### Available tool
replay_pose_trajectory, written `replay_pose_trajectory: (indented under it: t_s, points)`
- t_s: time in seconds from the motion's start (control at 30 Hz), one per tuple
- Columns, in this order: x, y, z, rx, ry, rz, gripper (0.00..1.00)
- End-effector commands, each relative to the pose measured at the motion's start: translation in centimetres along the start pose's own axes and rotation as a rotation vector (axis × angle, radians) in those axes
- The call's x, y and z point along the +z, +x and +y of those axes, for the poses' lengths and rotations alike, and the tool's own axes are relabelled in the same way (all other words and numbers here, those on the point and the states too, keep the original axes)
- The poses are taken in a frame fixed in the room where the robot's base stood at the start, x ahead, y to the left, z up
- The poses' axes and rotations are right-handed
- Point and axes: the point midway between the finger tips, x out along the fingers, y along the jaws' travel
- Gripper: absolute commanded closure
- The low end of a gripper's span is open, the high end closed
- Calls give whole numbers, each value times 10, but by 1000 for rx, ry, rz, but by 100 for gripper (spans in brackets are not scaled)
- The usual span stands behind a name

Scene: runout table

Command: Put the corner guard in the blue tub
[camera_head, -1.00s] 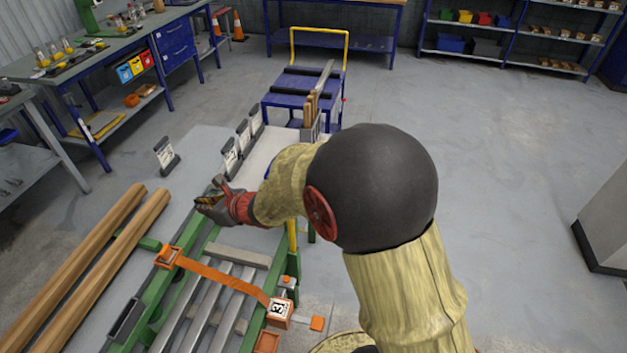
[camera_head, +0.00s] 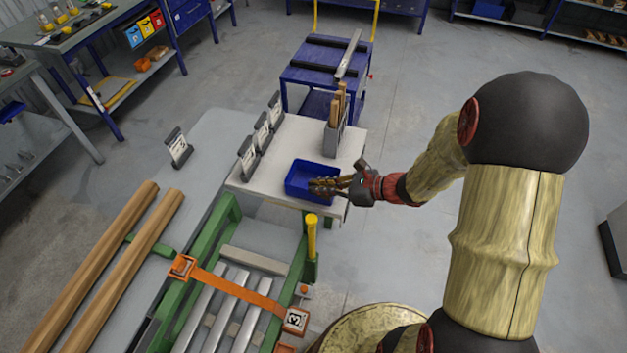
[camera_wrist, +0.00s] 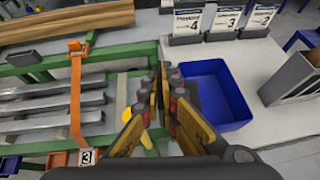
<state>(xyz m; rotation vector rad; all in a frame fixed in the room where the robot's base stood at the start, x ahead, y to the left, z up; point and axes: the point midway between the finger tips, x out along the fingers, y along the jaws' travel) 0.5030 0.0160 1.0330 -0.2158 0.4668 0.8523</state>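The blue tub (camera_head: 302,181) sits on the pale end table, and its visible inside looks empty in the wrist view (camera_wrist: 225,95). My gripper (camera_head: 318,186) is beside and partly over the tub's right part in the head view. In the wrist view my fingertips (camera_wrist: 164,78) are close together just outside one tub wall; I cannot tell whether anything thin is between them. An orange angular piece (camera_head: 183,267), perhaps the corner guard, sits under the orange strap on the green frame. It also shows in the wrist view (camera_wrist: 75,47).
Label stands (camera_head: 262,130) line the end table's left edge. A grey holder with wooden sticks (camera_head: 335,125) stands behind the tub. A yellow-capped post (camera_head: 311,235) rises near the front. Metal bars (camera_head: 225,305) lie strapped in the frame; a blue cart (camera_head: 325,75) stands beyond.

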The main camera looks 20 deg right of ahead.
Motion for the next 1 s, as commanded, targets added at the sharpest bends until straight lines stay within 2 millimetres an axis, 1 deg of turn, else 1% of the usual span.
replay_pose_trajectory:
  t_s: [0.03,0.1,0.17,0.23,0.33,0.63,0.7,0.8,0.9,1.0]
  points:
    - [0,-8,9,30,-14,1,100]
    - [-3,-13,20,65,-35,1,100]
    - [-5,-14,24,84,-47,1,100]
    - [-7,-9,22,94,-53,1,100]
    - [-11,6,8,97,-55,2,100]
    - [-18,56,-46,95,-55,1,100]
    - [-29,68,-54,95,-51,2,100]
    - [-39,83,-65,95,-52,3,100]
    - [-46,93,-73,93,-52,2,100]
    - [-49,98,-78,92,-53,2,100]
